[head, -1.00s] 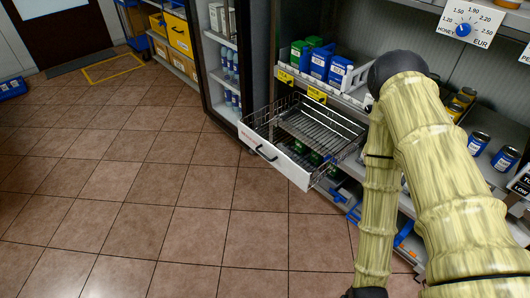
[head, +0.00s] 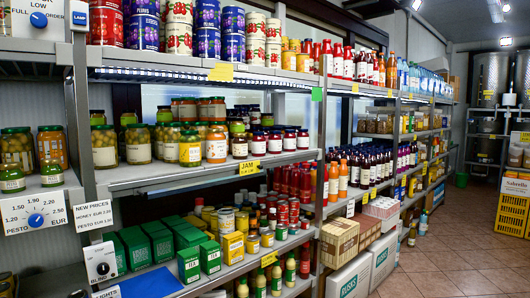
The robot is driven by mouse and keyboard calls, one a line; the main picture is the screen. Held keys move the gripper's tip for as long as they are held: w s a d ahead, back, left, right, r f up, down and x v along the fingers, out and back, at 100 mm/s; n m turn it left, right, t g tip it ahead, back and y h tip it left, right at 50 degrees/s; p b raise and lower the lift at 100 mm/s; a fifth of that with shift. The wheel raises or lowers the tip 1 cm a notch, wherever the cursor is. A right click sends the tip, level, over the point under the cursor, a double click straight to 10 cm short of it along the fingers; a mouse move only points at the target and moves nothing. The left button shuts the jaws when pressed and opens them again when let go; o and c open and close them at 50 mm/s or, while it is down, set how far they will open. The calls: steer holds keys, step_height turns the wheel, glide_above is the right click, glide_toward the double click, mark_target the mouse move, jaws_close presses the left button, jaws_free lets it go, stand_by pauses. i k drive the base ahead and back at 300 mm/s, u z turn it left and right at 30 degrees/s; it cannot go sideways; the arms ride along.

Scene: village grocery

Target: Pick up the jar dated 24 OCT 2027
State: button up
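Many jars stand on the middle shelf of a grey rack. Large jars with pale yellow contents (head: 105,145) are at its left, amber jars (head: 190,147) in the middle, and dark-red jars with white labels (head: 258,143) near the yellow JAM tag (head: 249,168). More large jars (head: 52,147) and small green jars (head: 12,179) stand on the shelf at the far left. No date can be read on any jar, so I cannot tell which is dated 24 OCT 2027. My gripper and arm are out of view.
Cans (head: 178,38) fill the upper shelf; green boxes (head: 188,263) and small cans stand lower. A PESTO dial panel (head: 36,212) hangs at left. Cardboard boxes (head: 338,243) stand at the lower right of the rack. Tiled floor (head: 460,265) is clear at right; yellow crates (head: 512,214) stand beyond.

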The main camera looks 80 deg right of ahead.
mark_target(303, 135)
steer(key=z, duration=3.5)
steer(key=i, duration=3.15)
steer(key=u, duration=1.65)
